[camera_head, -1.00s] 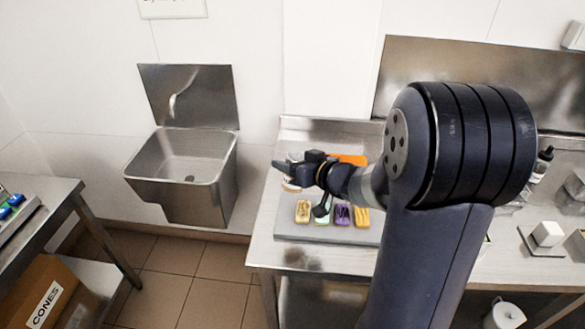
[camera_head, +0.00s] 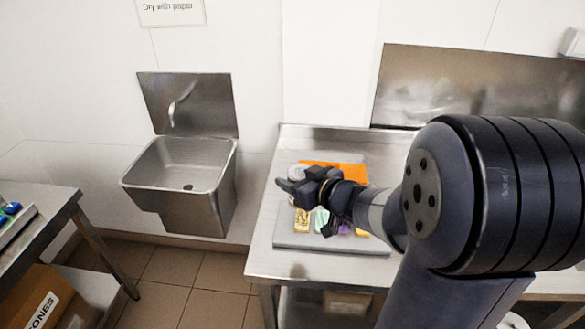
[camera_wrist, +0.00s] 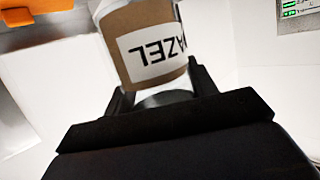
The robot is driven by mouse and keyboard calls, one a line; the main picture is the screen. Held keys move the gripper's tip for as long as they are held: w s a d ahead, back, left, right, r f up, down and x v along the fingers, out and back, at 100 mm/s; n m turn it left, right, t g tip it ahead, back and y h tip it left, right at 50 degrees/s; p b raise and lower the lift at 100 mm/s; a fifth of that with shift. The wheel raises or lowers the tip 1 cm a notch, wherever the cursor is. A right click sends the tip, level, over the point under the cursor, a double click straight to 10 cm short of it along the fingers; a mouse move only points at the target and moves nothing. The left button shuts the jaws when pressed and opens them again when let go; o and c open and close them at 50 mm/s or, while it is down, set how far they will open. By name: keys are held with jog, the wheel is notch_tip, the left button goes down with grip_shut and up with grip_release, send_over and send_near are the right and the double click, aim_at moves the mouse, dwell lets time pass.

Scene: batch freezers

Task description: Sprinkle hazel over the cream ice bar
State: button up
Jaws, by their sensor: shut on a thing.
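My gripper (camera_head: 291,183) is shut on the hazel tub (camera_wrist: 140,30), a brown tub with a white label whose letters appear upside down in the wrist view. In the head view only a pale part of the tub (camera_head: 297,173) shows behind the fingers. Below and just in front of the gripper, a grey tray (camera_head: 290,241) bears a row of bars. The leftmost, a pale yellow bar (camera_head: 302,220), looks like the cream ice bar. My wrist hides part of the row. I cannot tell whether hazel lies on the bar.
A mint-green bar (camera_head: 321,220) lies beside the pale yellow one; a purple bar (camera_head: 344,229) is partly hidden. An orange mat (camera_head: 350,172) lies behind the gripper on the steel table (camera_head: 265,262). A steel sink (camera_head: 185,165) hangs on the wall to the left.

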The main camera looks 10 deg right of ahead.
jog(key=s+p, duration=0.2)
jog(key=s, duration=0.9)
jog(key=shift+d, duration=0.2)
